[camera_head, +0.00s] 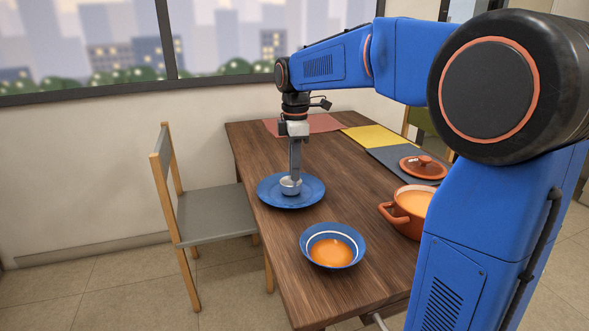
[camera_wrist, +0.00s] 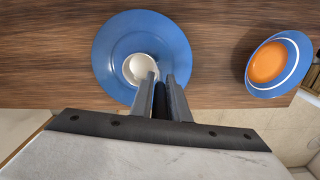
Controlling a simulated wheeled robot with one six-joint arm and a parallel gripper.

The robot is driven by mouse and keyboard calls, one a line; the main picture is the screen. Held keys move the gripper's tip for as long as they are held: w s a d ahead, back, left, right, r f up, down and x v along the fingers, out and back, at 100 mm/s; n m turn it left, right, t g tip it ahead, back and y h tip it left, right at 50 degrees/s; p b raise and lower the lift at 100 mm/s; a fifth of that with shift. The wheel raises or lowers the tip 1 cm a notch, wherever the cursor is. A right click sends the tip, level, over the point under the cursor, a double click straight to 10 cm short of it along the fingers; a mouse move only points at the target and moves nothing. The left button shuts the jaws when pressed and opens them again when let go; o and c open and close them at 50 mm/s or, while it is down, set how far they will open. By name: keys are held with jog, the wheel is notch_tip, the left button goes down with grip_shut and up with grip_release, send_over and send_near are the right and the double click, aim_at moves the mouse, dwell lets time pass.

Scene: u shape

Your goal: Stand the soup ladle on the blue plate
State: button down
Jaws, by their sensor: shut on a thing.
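The soup ladle's silver bowl (camera_head: 290,187) is at the middle of the blue plate (camera_head: 263,190), on the wooden table. Its pale inside shows in the wrist view (camera_wrist: 140,69), over the blue plate (camera_wrist: 110,50). My gripper (camera_head: 295,172) points down over the plate, shut on the ladle. In the wrist view a dark handle part lies between the fingers of my gripper (camera_wrist: 164,85). The ladle looks upright with its bowl lowest. It seems to touch the plate, though a small gap cannot be ruled out.
A blue bowl of orange soup (camera_head: 332,248) stands in front of the plate. An orange pot (camera_head: 404,222) is at the right, its lid (camera_head: 424,167) on a grey mat (camera_head: 385,155). Yellow (camera_head: 375,139) and red mats lie at the back. A chair (camera_head: 208,213) stands left.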

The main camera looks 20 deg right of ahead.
jog(key=shift+f, duration=0.15)
jog(key=c, duration=1.7)
grip_release()
jog(key=shift+f, duration=0.1)
notch_tip(320, 180, up, 12)
jog(key=shift+r, duration=0.2)
